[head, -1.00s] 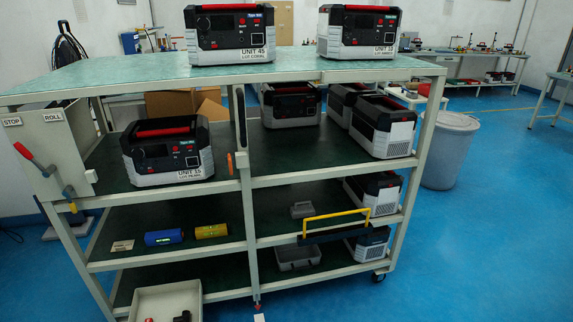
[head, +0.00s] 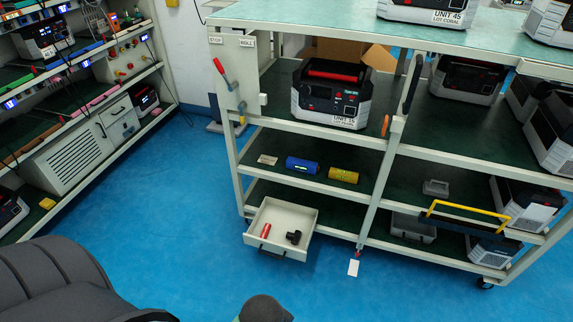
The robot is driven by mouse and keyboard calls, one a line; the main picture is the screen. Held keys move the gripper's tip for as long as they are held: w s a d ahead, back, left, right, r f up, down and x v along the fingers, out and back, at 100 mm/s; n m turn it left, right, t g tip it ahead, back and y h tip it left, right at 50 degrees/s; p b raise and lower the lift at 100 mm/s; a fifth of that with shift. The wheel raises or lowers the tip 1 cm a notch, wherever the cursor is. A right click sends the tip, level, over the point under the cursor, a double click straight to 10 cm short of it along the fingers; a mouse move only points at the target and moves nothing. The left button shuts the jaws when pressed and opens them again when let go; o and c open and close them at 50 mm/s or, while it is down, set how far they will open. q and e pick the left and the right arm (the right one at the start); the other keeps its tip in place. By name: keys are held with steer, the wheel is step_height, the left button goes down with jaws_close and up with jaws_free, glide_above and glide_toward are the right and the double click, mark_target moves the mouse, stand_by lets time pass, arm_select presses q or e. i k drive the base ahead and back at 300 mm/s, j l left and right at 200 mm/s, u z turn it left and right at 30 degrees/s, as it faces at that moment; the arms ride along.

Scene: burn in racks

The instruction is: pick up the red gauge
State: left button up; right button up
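The red gauge (head: 265,229) appears in the head view as a small red cylinder, lying in the pale pulled-out drawer (head: 284,208) at the lower left of the rack. It lies in the left part of the drawer, apart from a black angled fitting (head: 293,237) to its right. Dark rounded parts of my own arms show at the bottom left and bottom centre. Neither gripper's fingers are in view.
The wheeled rack (head: 310,148) holds power units, a blue cylinder (head: 302,165) and a yellow cylinder (head: 343,175). A white tag (head: 353,268) hangs right of the drawer. Another loaded rack stands at left. Blue floor (head: 165,205) between them is clear.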

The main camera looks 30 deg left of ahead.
mark_target(266, 229)
steer(key=u, duration=1)
